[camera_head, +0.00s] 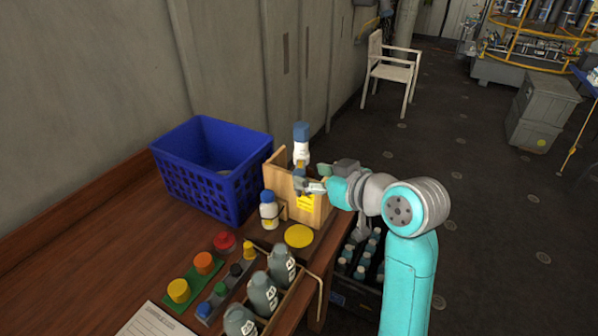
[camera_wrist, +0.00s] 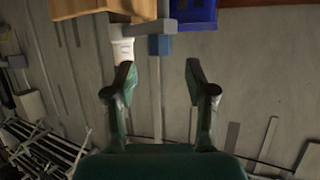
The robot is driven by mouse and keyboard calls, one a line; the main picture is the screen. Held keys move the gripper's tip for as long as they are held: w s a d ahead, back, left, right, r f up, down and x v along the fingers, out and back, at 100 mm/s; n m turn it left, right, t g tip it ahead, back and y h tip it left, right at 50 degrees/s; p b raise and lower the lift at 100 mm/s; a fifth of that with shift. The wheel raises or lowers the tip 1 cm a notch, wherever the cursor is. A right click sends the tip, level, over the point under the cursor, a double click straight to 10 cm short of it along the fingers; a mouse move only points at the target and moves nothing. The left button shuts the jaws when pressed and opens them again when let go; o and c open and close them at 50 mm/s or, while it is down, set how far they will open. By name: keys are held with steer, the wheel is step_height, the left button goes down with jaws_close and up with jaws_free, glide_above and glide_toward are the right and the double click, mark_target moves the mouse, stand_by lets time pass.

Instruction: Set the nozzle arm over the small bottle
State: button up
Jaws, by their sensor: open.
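A small white bottle with a blue cap (camera_head: 269,212) stands upright on the table, left of a wooden stand (camera_head: 311,214) with a yellow label. A white container with a blue top (camera_head: 301,146) rises above the stand. In the wrist view, a grey bar (camera_wrist: 150,28) with a blue block (camera_wrist: 159,46) at its end, probably the nozzle arm, lies beyond my fingertips, beside a white cylinder (camera_wrist: 122,48). My gripper (camera_head: 314,187) is at the stand's upper part. It is open, and nothing shows between its fingers in the wrist view (camera_wrist: 158,76). My gripper partly hides the stand.
A blue crate (camera_head: 210,185) stands behind the small bottle, near the wall. A yellow disc (camera_head: 299,236) lies in front of the stand. Grey bottles (camera_head: 262,295) and coloured caps (camera_head: 204,264) fill the near table. A bottle crate (camera_head: 360,262) sits low beside the table.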

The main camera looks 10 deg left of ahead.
mark_target(300, 173)
steer(key=x, duration=0.5)
steer(key=shift+w+a+f, duration=0.15)
steer(key=shift+w+a, duration=0.05)
jaws_close()
